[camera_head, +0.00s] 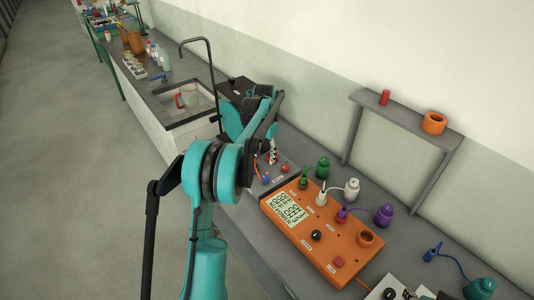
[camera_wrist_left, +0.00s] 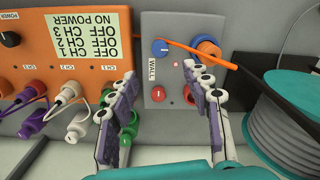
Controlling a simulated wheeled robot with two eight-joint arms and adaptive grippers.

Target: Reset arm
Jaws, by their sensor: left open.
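My left gripper (camera_wrist_left: 168,82) is open and empty in the left wrist view, its two purple-and-white segmented fingers spread apart. In the head view my left arm reaches over the bench, and the gripper (camera_head: 271,152) shows small beside the grey wall box (camera_head: 288,162). In the left wrist view the grey wall box (camera_wrist_left: 157,97), with blue and red knobs, lies beyond the gap between the fingers. I cannot tell whether the fingers touch anything. My right gripper is in neither view.
An orange control box (camera_head: 320,237) with a display and plugged coloured connectors sits on the bench. The display (camera_wrist_left: 90,38) reads "NO POWER". A grey cable reel (camera_wrist_left: 283,128) is close on the right. A wall shelf (camera_head: 405,118) and a sink (camera_head: 180,102) stand behind.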

